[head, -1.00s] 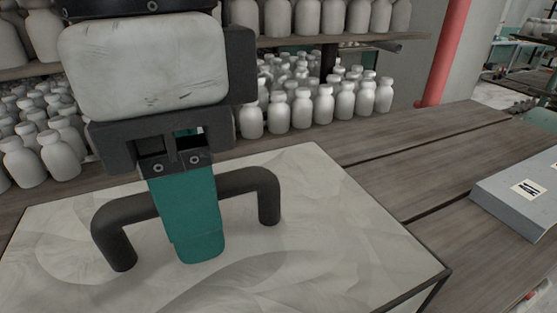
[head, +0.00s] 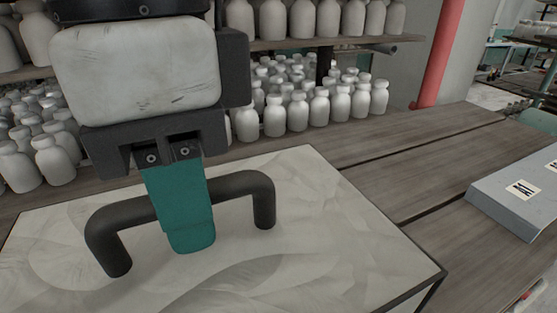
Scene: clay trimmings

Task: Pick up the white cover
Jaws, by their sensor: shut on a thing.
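The white cover (head: 300,220) is a pale, smeared flat panel with a dark edge, low in the head view. A black bar handle (head: 243,184) stands up from its top. My gripper (head: 190,235) comes down over the middle of the handle, its teal fingers at the bar. It is shut on the handle; the nearer finger hides the gripped stretch of bar and the farther finger. The cover's front and lower left run out of the picture.
The cover is on or above a brown plank table (head: 420,165); contact is hard to tell. A grey box (head: 515,195) with a white label lies at the right. Shelves of white bottles (head: 298,110) stand behind, with a red pipe (head: 440,55) at the back.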

